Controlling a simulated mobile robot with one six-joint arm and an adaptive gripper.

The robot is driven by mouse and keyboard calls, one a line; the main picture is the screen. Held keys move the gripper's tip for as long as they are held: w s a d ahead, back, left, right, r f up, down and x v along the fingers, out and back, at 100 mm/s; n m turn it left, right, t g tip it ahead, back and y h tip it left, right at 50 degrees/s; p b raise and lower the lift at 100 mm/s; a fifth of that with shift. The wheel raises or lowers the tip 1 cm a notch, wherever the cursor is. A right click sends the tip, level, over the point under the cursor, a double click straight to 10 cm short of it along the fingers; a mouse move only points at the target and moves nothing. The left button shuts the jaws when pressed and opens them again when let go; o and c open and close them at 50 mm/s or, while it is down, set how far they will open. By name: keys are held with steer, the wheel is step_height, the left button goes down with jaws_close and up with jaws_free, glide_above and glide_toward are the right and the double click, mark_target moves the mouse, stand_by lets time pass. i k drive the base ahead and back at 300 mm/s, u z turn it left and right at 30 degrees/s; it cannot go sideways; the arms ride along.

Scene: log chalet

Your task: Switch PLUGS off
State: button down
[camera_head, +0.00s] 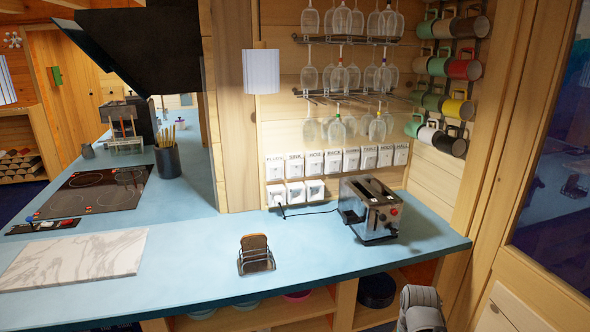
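A row of several white labelled wall switches (338,162) is on the wooden wall above the blue counter. The labels are too small to read surely, so I cannot tell which one says PLUGS. The switch at the left end (275,169) has the longest-looking label. Whether any switch is on or off is too small to tell. Below the row's left part are white wall sockets (295,193), and a black cord runs from them toward the toaster. My gripper is not in view; only a grey part of my arm shows at the bottom right.
A metal toaster (371,209) stands on the counter (200,262) below the switches' right part. A toast rack (255,255) holding a brown slice stands near the front edge. Hanging glasses (345,75) and mugs (447,70) are above. The counter's middle is clear.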

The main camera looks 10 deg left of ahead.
mark_target(275, 171)
steer(key=u, duration=0.15)
steer(key=i, duration=0.95)
steer(key=u, duration=0.75)
